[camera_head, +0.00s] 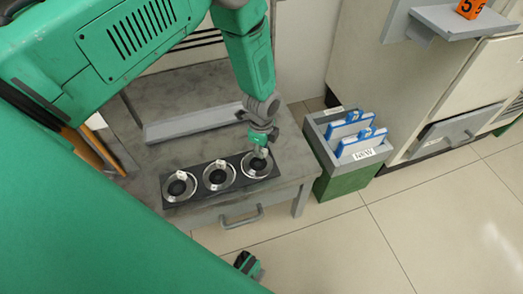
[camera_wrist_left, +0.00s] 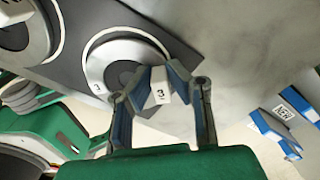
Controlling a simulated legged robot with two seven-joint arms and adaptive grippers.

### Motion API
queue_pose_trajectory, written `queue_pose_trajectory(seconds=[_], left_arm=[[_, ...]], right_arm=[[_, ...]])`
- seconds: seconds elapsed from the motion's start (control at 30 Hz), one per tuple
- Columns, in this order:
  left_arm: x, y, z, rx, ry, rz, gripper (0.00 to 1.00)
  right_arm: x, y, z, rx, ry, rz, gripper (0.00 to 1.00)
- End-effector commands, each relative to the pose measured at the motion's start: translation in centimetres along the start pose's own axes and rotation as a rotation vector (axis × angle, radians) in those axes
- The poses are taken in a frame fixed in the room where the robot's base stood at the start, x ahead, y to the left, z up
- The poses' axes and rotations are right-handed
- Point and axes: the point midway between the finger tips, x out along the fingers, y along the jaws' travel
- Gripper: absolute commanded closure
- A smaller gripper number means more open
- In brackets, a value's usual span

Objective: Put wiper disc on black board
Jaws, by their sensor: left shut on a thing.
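A black board (camera_head: 200,168) lies on the grey table, carrying three round discs in silver rings. The disc at its right end (camera_head: 249,170) is under my left gripper (camera_head: 260,153).
The middle disc (camera_head: 219,178) and left disc (camera_head: 178,187) sit close beside it. A long grey tray (camera_head: 195,124) lies behind the board. A grey-green bin (camera_head: 345,182) with blue-and-white items stands right of the table (camera_head: 200,82). A drawer handle (camera_head: 242,219) projects in front.

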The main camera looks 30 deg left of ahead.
Motion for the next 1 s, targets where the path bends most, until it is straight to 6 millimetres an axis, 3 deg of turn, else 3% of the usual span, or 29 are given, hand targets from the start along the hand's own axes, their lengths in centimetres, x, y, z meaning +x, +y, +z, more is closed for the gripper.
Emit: queue_pose_trajectory(seconds=[0.17, 0.2, 0.23, 0.27, 0.63, 1.0], left_arm=[[0.3, 0.0, 0.1, -0.001, 0.001, 0.001, 1.0], [0.3, 0.0, 0.1, -0.002, 0.002, 0.001, 0.81], [0.3, 0.0, 0.1, -0.002, 0.002, 0.001, 0.7], [0.3, 0.0, 0.2, -0.002, 0.002, 0.001, 0.67], [-0.6, 0.0, 0.1, -0.001, 0.0, 0.002, 0.67], [-8.2, -0.1, 0.1, -0.001, 0.001, -0.002, 0.67]], right_arm=[[0.1, 0.0, 0.0, 0.0, 0.001, 0.0, 0.6], [0.1, 0.0, 0.0, 0.0, 0.001, 0.0, 0.6], [0.1, 0.0, 0.0, 0.0, 0.0, 0.0, 0.6], [0.1, 0.0, 0.0, 0.0, 0.0, 0.0, 0.6], [-0.3, 0.0, 0.0, 0.0, 0.0, 0.0, 0.6], [-3.3, 0.0, -0.2, 0.0, 0.0, 0.0, 0.6]])
